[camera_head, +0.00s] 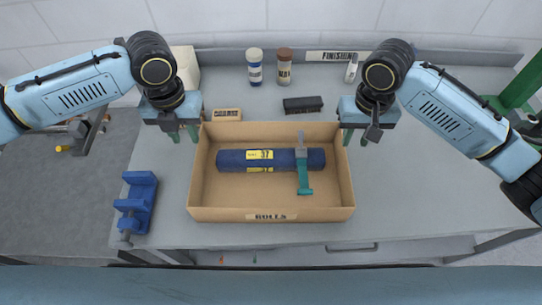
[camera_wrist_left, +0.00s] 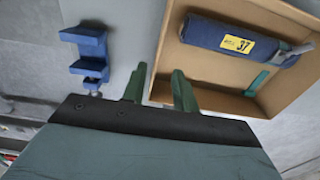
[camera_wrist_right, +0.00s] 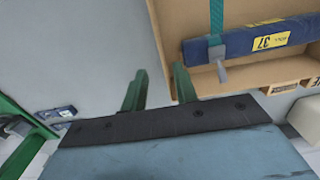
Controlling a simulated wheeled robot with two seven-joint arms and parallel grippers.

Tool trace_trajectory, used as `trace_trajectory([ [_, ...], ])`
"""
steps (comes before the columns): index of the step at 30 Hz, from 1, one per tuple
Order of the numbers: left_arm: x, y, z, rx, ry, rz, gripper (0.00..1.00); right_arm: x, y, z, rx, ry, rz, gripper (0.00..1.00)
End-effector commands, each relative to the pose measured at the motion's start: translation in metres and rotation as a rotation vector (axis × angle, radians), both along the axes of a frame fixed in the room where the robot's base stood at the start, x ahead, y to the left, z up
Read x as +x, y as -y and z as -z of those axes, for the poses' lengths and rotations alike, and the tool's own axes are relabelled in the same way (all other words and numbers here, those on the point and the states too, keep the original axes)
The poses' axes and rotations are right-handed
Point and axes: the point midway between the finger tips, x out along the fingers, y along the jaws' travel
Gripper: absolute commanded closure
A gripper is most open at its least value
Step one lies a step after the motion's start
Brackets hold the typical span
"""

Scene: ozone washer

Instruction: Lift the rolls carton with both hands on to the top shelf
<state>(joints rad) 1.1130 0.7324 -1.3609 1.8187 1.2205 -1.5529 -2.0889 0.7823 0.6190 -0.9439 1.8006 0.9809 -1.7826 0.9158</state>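The rolls carton (camera_head: 272,215), an open brown box labelled ROLLS, sits on the grey bench. A dark blue roll with yellow 37 labels (camera_head: 235,160) and a teal-handled tool (camera_head: 304,178) lie inside it. My left gripper (camera_head: 184,135) is open at the carton's left wall near the back corner. In the left wrist view its fingers (camera_wrist_left: 160,88) appear on either side of that wall. My right gripper (camera_head: 356,136) is open at the right wall near the back corner. Its fingers (camera_wrist_right: 160,88) likewise appear on either side of the wall. Neither clearly touches the carton. No top shelf is identifiable.
A blue clamp-like fixture (camera_head: 138,204) stands left of the carton. Behind are a small labelled block (camera_head: 227,115), a black block (camera_head: 303,105) and two jars (camera_head: 255,67) (camera_head: 284,68). A FINISHING label (camera_head: 338,56) is at the back. Bench right of the carton is clear.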

Motion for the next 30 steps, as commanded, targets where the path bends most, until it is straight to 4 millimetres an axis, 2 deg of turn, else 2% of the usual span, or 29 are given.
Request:
trace_trajectory([
  [9, 0.000, 0.000, 0.001, 0.000, 0.000, -0.001, 0.71, 0.000, 0.000, 0.001, 0.000, 0.000, -0.001, 0.71],
  [14, 0.000, 0.000, 0.012, 0.001, -0.003, -0.002, 0.71, -0.001, 0.000, 0.012, -0.001, -0.003, -0.001, 0.71],
  [30, -0.001, 0.000, 0.110, 0.001, -0.002, -0.001, 0.71, -0.001, 0.000, 0.110, -0.001, -0.002, -0.001, 0.71],
])
